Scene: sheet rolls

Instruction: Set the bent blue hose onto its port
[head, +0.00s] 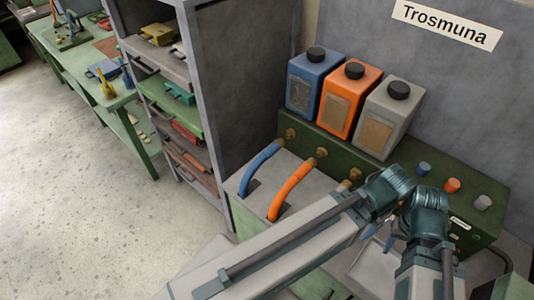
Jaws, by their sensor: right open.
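The bent blue hose (260,166) rises from the grey top of a cabinet and curves up to the right. Its upper end is at a brass fitting (279,142), just in front of a brass port (290,133) on the green box. I cannot tell whether they touch. A bent orange hose (291,189) stands to its right, with its end near another brass fitting (310,162). My right gripper (387,238) is open, small and mostly hidden among my arm links, right of both hoses. I cannot see my left gripper.
Blue (303,88), orange (338,111) and grey (374,135) canisters stand on the green box (412,190). Blue, orange and grey knobs (452,185) sit to their right. A grey shelf unit (242,75) stands left of the hoses. My arm crosses the cabinet's front.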

